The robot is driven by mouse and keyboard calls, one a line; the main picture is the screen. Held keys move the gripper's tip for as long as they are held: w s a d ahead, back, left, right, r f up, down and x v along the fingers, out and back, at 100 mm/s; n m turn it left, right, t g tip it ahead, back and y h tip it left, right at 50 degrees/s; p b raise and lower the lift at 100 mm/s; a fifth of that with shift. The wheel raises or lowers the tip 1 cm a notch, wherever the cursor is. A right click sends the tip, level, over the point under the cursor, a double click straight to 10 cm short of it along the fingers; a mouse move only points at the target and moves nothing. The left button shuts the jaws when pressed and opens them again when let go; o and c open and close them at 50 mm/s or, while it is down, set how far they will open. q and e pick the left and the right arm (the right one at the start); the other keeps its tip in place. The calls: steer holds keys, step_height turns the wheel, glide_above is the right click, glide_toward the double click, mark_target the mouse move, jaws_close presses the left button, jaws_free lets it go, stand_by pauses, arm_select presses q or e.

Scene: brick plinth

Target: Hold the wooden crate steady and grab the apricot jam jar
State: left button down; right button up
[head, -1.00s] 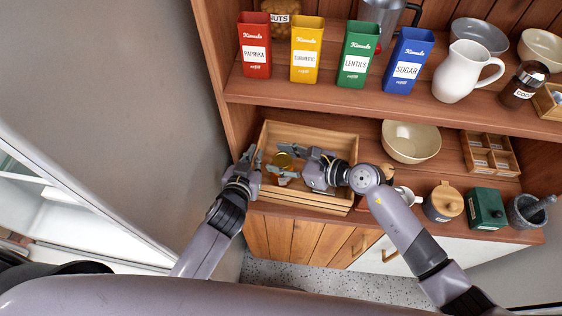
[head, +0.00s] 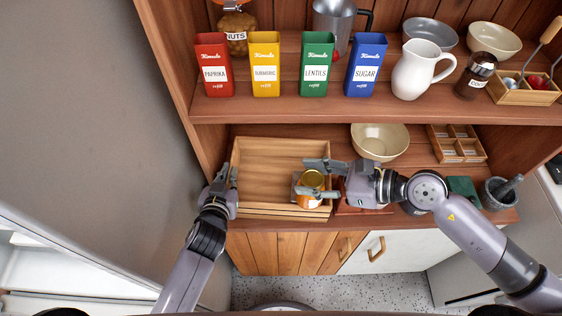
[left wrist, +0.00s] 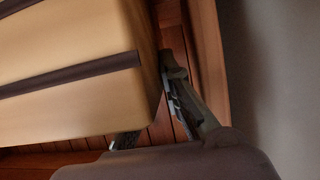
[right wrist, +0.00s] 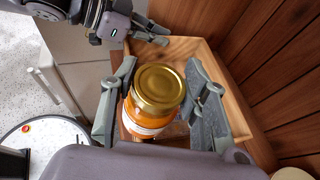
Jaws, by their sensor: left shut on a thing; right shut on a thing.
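The wooden crate (head: 270,168) stands on the lower shelf, its inside bare on the left. The apricot jam jar (head: 309,184) has a gold lid and orange contents. My right gripper (head: 318,178) is shut on the jar at the crate's right front, and the jar appears raised; the right wrist view shows the jar (right wrist: 155,95) upright between both fingers. My left gripper (head: 222,178) is shut on the crate's left front edge. In the left wrist view, the crate's slatted outside (left wrist: 70,60) fills the upper left, with the fingers at its corner.
The upper shelf above holds the red (head: 214,65), yellow, green and blue tins and a white pitcher (head: 420,68). A cream bowl (head: 380,143) and a divided box (head: 457,144) stand right of the crate. A grey wall (head: 80,130) lies left.

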steer(key=d, duration=0.1)
steer(key=s+d, duration=0.1)
steer(key=d, duration=0.1)
steer(key=s+d, duration=0.1)
steer(key=shift+s+d, duration=0.2)
steer(key=shift+d, duration=0.1)
arm_select(q)
steer(key=c, duration=1.7)
jaws_free()
steer(key=v, duration=1.2)
steer(key=shift+d, duration=0.1)
steer(key=shift+w+f, duration=0.1)
steer(key=x, duration=0.9)
steer(key=shift+w, duration=0.1)
